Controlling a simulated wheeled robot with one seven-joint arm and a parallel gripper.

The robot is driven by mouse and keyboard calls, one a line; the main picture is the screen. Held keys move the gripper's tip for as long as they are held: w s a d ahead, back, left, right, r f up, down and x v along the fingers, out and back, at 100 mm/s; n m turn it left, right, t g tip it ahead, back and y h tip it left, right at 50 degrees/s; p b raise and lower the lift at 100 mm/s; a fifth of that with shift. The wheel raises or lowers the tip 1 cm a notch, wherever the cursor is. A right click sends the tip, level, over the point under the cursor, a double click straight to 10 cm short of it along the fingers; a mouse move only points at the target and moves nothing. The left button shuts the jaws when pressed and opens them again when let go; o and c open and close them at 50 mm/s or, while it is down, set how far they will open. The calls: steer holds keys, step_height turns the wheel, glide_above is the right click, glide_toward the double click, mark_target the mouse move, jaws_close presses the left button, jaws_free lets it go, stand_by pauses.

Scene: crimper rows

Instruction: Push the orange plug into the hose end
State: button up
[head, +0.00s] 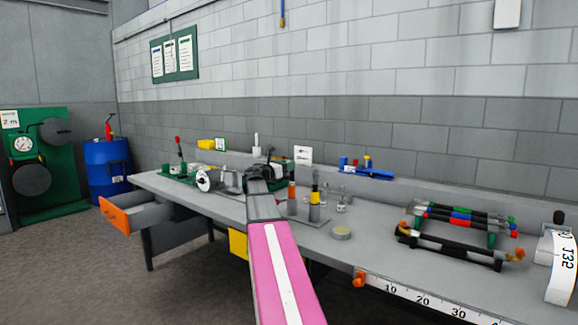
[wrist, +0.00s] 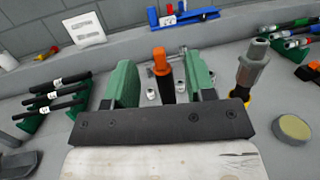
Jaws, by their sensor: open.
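The orange plug (wrist: 159,54) stands upright on top of a dark stem (wrist: 166,86) in the wrist view. I cannot tell how deep it sits on or in that stem. My gripper (wrist: 161,76) is open, with one green finger on each side of the plug and visible gaps between. An upright orange-topped piece (head: 292,188) in the head view, just right of my arm, looks like the same plug. Which hose end belongs to it is not clear. Black hoses with white labels (wrist: 55,90) lie on green holders at the left in the wrist view.
A grey fitting with a yellow collar (wrist: 252,65) stands close right of my gripper. A round tin (wrist: 293,128) is further right. A blue rack (wrist: 183,17) is behind. A rack of colour-banded hoses (head: 465,215) stands at the bench's right.

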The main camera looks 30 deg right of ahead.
steer(key=v, duration=0.9)
steer(key=shift+a, duration=0.1)
